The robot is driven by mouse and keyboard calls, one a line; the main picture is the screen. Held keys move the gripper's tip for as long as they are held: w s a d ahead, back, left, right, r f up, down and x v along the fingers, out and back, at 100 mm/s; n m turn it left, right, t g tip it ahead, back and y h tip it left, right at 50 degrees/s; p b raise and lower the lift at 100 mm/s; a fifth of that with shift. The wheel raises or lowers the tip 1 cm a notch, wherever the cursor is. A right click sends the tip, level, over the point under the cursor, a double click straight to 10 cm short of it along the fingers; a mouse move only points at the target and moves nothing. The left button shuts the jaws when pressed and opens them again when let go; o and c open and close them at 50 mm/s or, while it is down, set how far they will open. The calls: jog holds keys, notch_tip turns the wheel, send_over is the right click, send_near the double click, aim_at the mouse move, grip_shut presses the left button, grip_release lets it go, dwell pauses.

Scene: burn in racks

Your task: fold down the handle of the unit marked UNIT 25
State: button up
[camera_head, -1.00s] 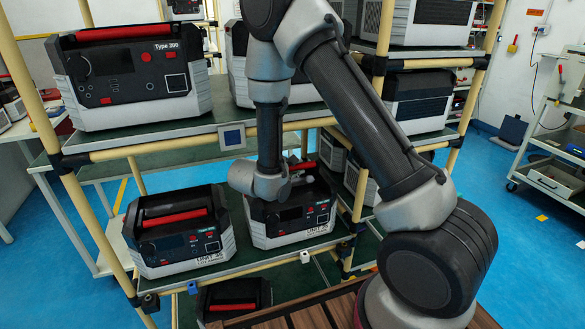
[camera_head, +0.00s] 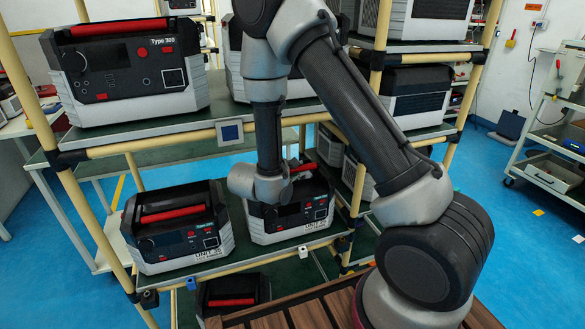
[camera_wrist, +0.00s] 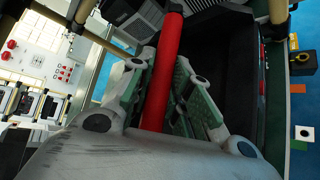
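The unit (camera_head: 318,212) at the right of the middle shelf is a dark case with light grey corners and a red handle (camera_head: 302,168). Its front label begins "UNIT 2"; the last digit is not legible. My wrist covers its upper left front. In the wrist view the red handle (camera_wrist: 164,70) runs lengthwise between the fingers of my gripper (camera_wrist: 167,82). The fingers lie close on both sides of it. I cannot tell whether they press on it. The handle's near end is hidden behind the gripper body.
A similar unit (camera_head: 178,232) stands to the left on the same shelf, its red handle lying low. Another unit (camera_head: 232,296) is below. A Type 300 unit (camera_head: 125,75) stands on the shelf above. Yellow rack posts (camera_head: 92,225) and rails flank the shelves closely.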

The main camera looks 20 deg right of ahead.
jog(key=shift+s+f, duration=0.95)
jog(key=shift+f, duration=0.2)
jog(key=o, duration=1.6)
jog(key=shift+o, duration=0.7)
jog(key=shift+s, duration=0.1)
jog(key=shift+o, duration=0.8)
jog(key=shift+v, duration=2.5)
